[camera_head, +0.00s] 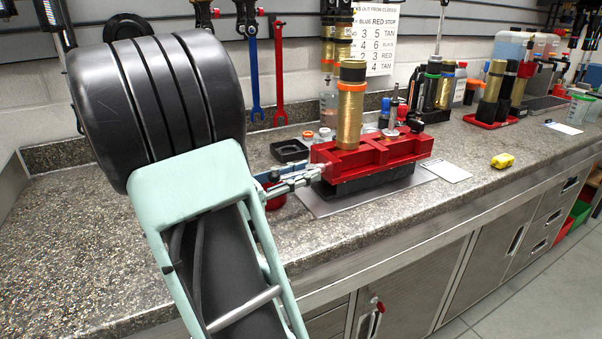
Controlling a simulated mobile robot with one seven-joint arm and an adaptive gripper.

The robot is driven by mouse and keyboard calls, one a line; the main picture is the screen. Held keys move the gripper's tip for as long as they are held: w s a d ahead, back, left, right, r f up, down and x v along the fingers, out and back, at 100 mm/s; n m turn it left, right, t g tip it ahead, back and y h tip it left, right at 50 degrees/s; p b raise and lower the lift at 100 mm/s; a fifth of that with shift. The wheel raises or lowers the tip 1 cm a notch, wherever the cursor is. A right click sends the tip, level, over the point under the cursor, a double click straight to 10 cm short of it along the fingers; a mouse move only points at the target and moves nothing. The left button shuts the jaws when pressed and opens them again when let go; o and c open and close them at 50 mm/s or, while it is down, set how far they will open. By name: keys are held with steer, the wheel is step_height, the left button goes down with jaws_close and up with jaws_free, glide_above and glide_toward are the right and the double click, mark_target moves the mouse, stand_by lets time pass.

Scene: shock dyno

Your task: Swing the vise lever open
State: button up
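The red vise (368,153) sits on a dark base on a grey plate on the bench, right of my arm. An upright gold shock body (350,105) stands in it. Silver jointed parts (292,182) reach from behind my arm to the vise's left end. They look like my gripper's fingers, but I cannot tell them apart from the vise lever for certain. A small blue piece shows beside them. My arm's large dark and mint-green links hide the rest, so whether the gripper is open or shut is not clear.
A red round item (275,196) is just below the silver parts. A black tray (290,151) and small bottles stand behind. A white card (446,171) and a yellow object (502,161) lie to the right. More shocks stand in a red tray (489,122). The front right bench is clear.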

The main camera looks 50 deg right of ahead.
mark_target(274, 182)
steer(key=v, duration=1.2)
stand_by(0.6)
